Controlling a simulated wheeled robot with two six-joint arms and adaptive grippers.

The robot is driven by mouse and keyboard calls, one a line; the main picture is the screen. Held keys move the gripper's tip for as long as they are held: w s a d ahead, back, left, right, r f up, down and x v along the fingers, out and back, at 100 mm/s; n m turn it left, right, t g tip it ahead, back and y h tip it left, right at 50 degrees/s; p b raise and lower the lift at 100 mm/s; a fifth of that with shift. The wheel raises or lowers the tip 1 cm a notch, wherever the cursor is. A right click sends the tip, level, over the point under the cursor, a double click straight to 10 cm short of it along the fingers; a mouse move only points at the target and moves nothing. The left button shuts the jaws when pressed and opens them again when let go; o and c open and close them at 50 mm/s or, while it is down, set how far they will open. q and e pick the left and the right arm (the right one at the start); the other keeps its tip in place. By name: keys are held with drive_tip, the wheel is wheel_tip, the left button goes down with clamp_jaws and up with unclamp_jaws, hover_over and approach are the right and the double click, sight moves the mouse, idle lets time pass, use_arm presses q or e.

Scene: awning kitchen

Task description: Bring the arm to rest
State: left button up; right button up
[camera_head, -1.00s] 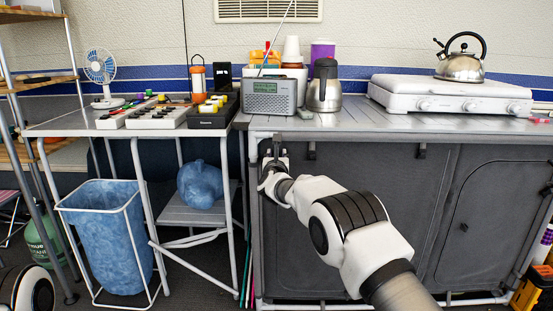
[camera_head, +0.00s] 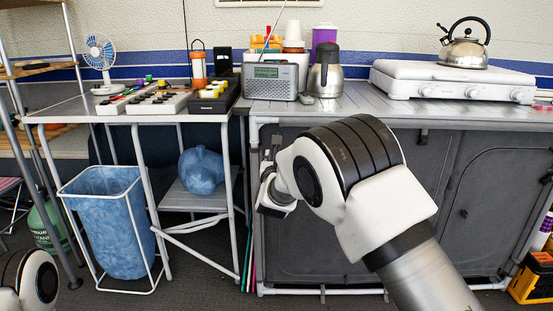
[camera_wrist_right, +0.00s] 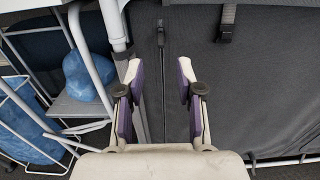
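My right arm (camera_head: 385,200) comes in from the lower right of the head view and is bent in front of the grey cabinet. My right gripper is mostly hidden behind its own wrist in the head view. In the right wrist view my right gripper (camera_wrist_right: 159,90) has its two fingers spread apart, with nothing between them. It faces the grey fabric front of the cabinet (camera_wrist_right: 265,90). Of my left arm only a white and black link (camera_head: 30,280) shows at the lower left of the head view. My left gripper is out of view.
The counter (camera_head: 350,107) carries a radio (camera_head: 270,81), a steel jug (camera_head: 325,72) and a white stove (camera_head: 450,84) with a kettle (camera_head: 465,47). A side table (camera_head: 75,111) holds a fan (camera_head: 100,60). Below are a blue bin (camera_head: 105,215) and a blue bag (camera_head: 201,170).

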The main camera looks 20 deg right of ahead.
drive_tip(key=shift+s, duration=0.25)
drive_tip(key=shift+f, duration=0.1)
